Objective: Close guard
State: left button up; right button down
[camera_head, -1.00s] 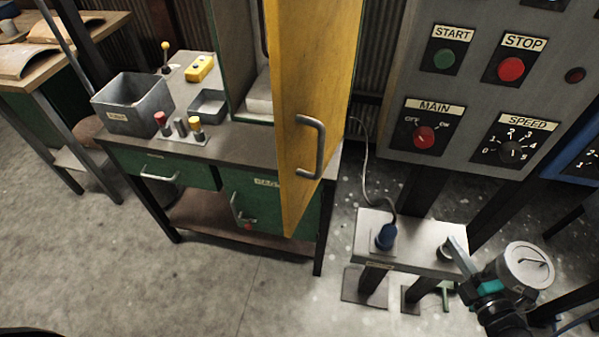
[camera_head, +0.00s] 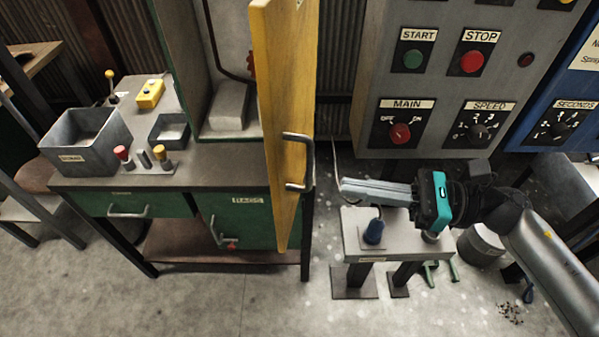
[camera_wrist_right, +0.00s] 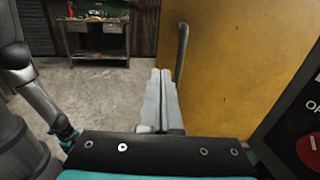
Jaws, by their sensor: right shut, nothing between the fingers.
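The guard is a yellow door panel (camera_head: 282,120) that stands open, swung out from the green cabinet above the workbench. Its grey bar handle (camera_head: 306,160) is on the side facing my right gripper. My right gripper (camera_head: 345,189) is shut and empty, with its fingers pointing left toward the handle, a gap apart in the head view. In the right wrist view the shut fingers (camera_wrist_right: 161,80) point forward, with the handle (camera_wrist_right: 181,55) just right of their tips and the yellow panel (camera_wrist_right: 225,75) filling the right side.
A control panel (camera_head: 440,95) with buttons and knobs stands behind my right arm. A small metal stand (camera_head: 350,235) with a blue plug (camera_head: 374,231) is below the gripper. The workbench (camera_head: 190,178) holds a grey bin (camera_head: 85,140).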

aim_at(280, 176)
jog(key=p+x, duration=0.1)
jog(key=x, duration=0.7)
jog(key=shift+r+p, duration=0.1)
jog(key=shift+p, duration=0.2)
jog(key=shift+w+a, duration=0.1)
jog(key=shift+a, duration=0.4)
